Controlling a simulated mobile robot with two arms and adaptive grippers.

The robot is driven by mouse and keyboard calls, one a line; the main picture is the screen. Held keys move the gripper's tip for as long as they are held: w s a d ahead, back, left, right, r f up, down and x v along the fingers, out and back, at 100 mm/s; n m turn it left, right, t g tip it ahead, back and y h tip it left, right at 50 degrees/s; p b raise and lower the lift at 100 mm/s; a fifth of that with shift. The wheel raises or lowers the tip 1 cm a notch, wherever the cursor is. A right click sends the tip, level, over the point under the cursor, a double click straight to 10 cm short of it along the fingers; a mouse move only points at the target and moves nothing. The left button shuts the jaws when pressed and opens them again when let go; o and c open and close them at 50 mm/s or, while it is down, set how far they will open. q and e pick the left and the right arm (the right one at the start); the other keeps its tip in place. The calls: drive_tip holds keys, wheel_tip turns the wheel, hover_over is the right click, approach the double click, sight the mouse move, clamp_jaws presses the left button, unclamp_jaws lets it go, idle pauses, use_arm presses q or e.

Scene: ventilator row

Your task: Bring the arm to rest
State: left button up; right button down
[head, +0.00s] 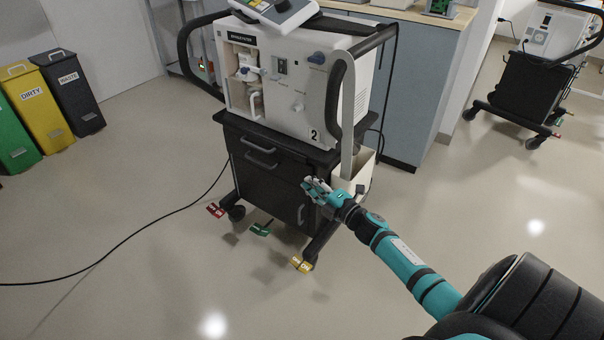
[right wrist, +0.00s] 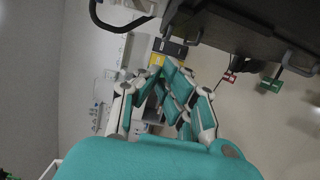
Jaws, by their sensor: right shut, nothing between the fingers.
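My right arm (head: 405,265) reaches in from the lower right in the head view. My right gripper (head: 314,187) is shut and empty, in front of the black cart's lower right side. It also shows in the right wrist view (right wrist: 172,72), with its teal and white fingers drawn together. The ventilator (head: 290,85), a white box marked 2, stands on the black wheeled cart (head: 265,165). I cannot tell whether the gripper touches the cart. My left gripper is not in view.
Red (head: 215,210), green (head: 261,229) and yellow (head: 301,264) caster pedals stick out low on the cart. A black cable (head: 130,235) runs over the floor at left. Bins, including a yellow one (head: 42,108), stand far left. A second cart (head: 525,90) stands back right. The front floor is clear.

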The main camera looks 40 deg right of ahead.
drive_tip(key=shift+s+f, duration=0.1)
drive_tip(key=shift+s, duration=0.45)
